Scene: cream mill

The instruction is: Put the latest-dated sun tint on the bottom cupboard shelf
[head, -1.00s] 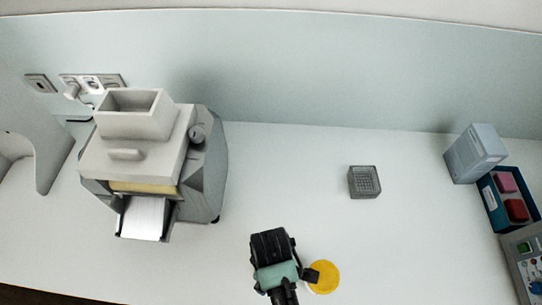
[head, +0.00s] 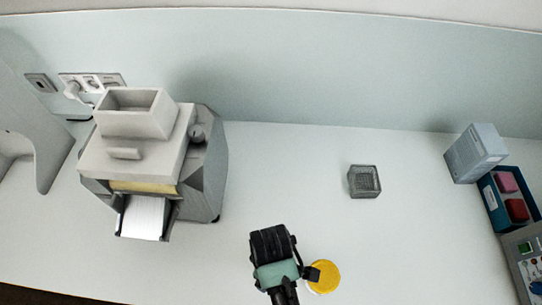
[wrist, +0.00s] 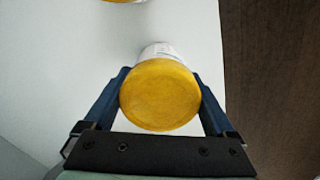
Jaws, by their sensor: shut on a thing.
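My gripper (wrist: 160,98) is shut on a jar with a yellow lid (wrist: 160,97) and a white body, seen lid-on in the wrist view. One blue finger lies on each side of it. A second yellow lid (wrist: 126,1) is cut off at the top of that view. In the head view my gripper (head: 276,268) is at the front of the worktop, and a yellow lid (head: 325,276) shows just to its right, probably the second jar; the held jar looks hidden under the hand. No date is readable. No cupboard shelf is clearly in view.
A grey mill (head: 140,150) stands at the left. A small grey mesh basket (head: 365,182) is right of centre. At the right are a grey box (head: 475,153), a blue bin (head: 490,203) with pink and red items, and a control panel (head: 528,262). The middle worktop is clear.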

